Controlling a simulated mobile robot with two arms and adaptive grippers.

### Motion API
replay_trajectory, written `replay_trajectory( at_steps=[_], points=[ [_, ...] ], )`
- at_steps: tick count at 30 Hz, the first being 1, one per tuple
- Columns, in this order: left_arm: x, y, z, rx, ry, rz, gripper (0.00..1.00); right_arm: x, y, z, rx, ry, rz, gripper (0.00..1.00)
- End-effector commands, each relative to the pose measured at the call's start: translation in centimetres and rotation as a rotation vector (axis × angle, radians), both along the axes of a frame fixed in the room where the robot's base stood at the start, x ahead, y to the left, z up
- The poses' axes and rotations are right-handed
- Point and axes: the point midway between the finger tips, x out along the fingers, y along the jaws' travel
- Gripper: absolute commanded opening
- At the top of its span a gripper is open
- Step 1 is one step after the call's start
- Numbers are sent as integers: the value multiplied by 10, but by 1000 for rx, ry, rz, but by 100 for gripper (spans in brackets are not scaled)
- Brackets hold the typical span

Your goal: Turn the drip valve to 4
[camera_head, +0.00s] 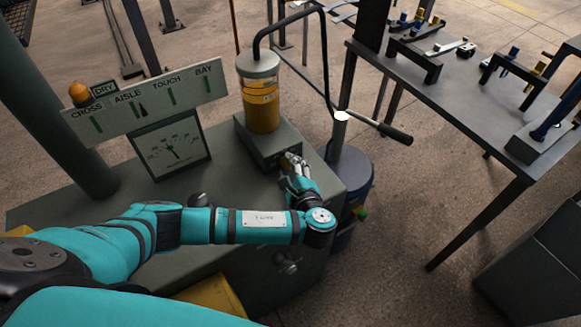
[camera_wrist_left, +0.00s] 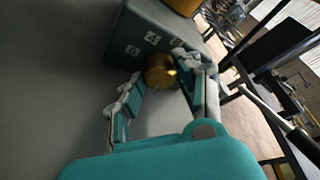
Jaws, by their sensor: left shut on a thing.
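The drip valve is a round brass knob (camera_wrist_left: 158,72) on the front of a grey-green box (camera_wrist_left: 120,30), with small number labels around it. One label (camera_wrist_left: 152,37) looks like a 4; the others are hard to read. My left gripper (camera_head: 291,160) is at the front of this box in the head view, its fingers shut on the knob, which they mostly hide there. In the left wrist view one finger lies on each side of the knob. The knob's pointer, if any, cannot be made out. My right gripper is not in view.
A jar of amber liquid (camera_head: 261,108) stands on the box. A sign board (camera_head: 145,100) and a dial gauge (camera_head: 172,150) stand to its left. A hand lever (camera_head: 392,132) and a blue drum (camera_head: 350,175) are to the right. A dark rack table (camera_head: 470,110) stands farther right.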

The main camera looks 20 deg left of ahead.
Motion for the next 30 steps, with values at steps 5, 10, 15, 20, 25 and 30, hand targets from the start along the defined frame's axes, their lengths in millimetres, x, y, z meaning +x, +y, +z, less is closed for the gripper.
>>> replay_trajectory(
  at_steps=[5,10,15,20,25,30],
  points=[
    [-2,0,-4,-86,-103,2,2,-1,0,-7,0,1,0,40],
    [-1,0,-2,-94,-117,-1,2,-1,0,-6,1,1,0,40],
    [-2,0,-2,-94,-116,-1,39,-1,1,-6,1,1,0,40],
    [-1,0,-2,-93,-117,-1,43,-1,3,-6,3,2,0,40],
    [-3,-1,-1,-93,-117,-1,43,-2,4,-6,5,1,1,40],
    [-19,-13,2,-97,-114,-3,43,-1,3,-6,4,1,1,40]
  ],
)
